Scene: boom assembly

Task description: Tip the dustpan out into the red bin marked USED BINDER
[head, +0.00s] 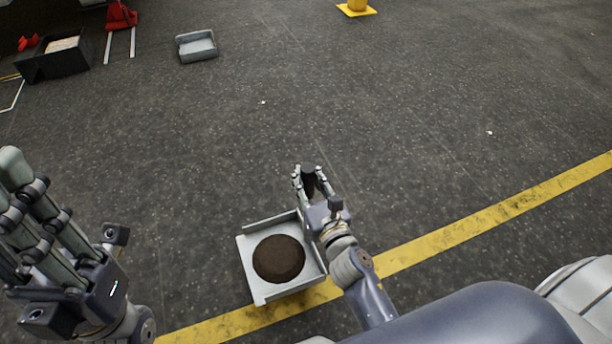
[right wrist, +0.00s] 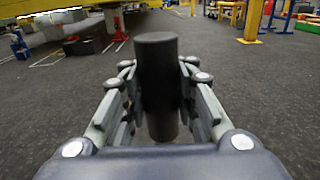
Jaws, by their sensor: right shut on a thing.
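The dustpan (head: 247,252) is a light grey, shallow square pan, seen from above in the head view at lower centre. A round dark brown heap (head: 278,258) lies in its middle. My right gripper (head: 309,178) is shut on the black cylindrical handle, just beyond the pan's upper right corner. In the right wrist view the handle (right wrist: 157,85) stands upright between the fingers; the pan is not in that view. My left gripper (head: 15,185) is at the left edge, apart from the pan; its finger gap is unclear. I cannot make out a red bin marked USED BINDER.
A grey tray (head: 197,47) and a dark box with pale contents (head: 60,56) sit on the floor at upper left, near a red object (head: 120,16). A yellow post base (head: 357,10) is at the top. A yellow line (head: 470,228) crosses below. The middle floor is clear.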

